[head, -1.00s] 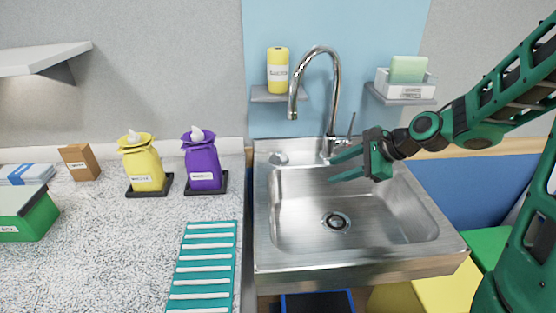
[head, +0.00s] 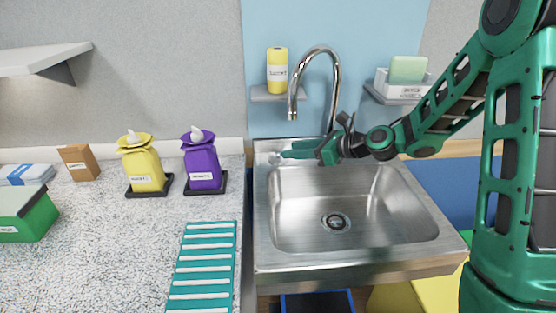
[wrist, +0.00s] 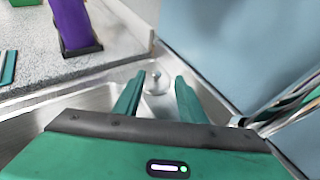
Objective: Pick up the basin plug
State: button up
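The basin plug is a small silvery piece at the back left corner of the steel sink (head: 300,250). In the wrist view the plug (wrist: 156,86) shows between my two green fingertips, with a gap on each side. In the head view the plug (head: 274,159) is just left of the fingertips and partly hidden by them. My gripper (head: 284,155) is open and empty, reaching left across the back of the sink; its fingers also show in the wrist view (wrist: 160,78). I cannot tell how far the fingers reach around the plug.
The chrome faucet (head: 336,90) rises close behind my gripper. The wall (wrist: 225,45) is close by in the wrist view. A purple pouch (head: 202,162) and a yellow pouch (head: 145,165) stand on the counter to the left. The basin is clear around its drain (head: 335,222).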

aim_at(279, 152)
jog(key=x, duration=0.3)
jog(key=shift+s+a+f, duration=0.1)
jog(key=shift+a+f, duration=0.25)
jog(key=shift+w+a+f, duration=0.25)
jog(key=shift+w+a, duration=0.15)
jog(key=shift+a, duration=0.05)
jog(key=shift+c, duration=0.2)
grip_shut()
